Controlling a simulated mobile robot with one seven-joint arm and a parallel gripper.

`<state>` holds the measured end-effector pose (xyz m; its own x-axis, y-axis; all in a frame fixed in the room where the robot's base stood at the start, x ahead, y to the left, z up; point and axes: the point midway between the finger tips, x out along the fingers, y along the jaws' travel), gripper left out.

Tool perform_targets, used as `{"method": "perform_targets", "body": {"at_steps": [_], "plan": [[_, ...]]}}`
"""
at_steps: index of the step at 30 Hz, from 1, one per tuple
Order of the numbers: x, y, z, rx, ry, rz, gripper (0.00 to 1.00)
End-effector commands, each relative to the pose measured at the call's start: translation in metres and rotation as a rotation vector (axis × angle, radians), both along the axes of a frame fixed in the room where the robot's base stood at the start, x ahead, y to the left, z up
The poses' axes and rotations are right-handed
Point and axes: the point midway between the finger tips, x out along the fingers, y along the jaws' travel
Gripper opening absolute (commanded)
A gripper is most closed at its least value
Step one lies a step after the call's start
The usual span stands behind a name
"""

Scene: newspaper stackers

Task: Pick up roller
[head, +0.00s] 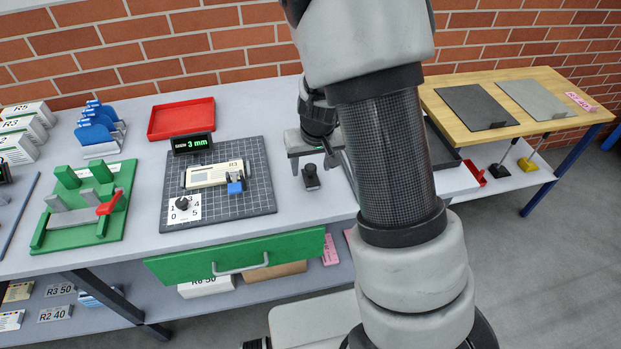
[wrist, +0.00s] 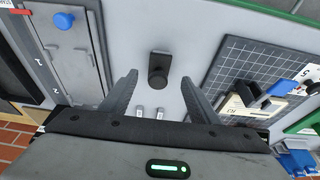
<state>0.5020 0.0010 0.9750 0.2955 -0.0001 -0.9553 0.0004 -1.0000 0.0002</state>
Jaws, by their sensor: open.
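A small black piece with a round knob-like end (head: 311,178) lies on the grey bench, right of the gridded mat. It may be the roller, but I cannot tell for sure. In the wrist view this black piece (wrist: 158,72) lies just ahead of the gap between my fingertips. My gripper (head: 310,163) points down over the bench close to it. In the wrist view my gripper (wrist: 158,82) is open with nothing between its fingers. My arm hides part of the bench to the right.
The gridded mat (head: 262,192) holds a cream device (head: 208,174) with a blue part. A red tray (head: 181,119) and a green fixture (head: 84,238) stand left. A green drawer (head: 235,258) is below the bench edge. A wooden table (head: 540,86) stands right.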

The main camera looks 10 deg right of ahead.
Motion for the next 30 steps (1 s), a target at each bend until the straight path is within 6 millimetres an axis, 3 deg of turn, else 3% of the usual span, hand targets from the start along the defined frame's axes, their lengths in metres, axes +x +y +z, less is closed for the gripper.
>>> {"method": "perform_targets", "body": {"at_steps": [9, 19, 29, 30], "plan": [[0.01, -0.003, -0.042, 0.001, 0.003, -0.002, 0.56], [0.014, -0.002, -0.049, 0.0, -0.001, -0.001, 0.56], [0.013, -0.002, -0.049, 0.0, 0.001, 0.0, 0.02], [0.013, -0.002, -0.049, 0.0, 0.001, 0.0, 0.02]]}}
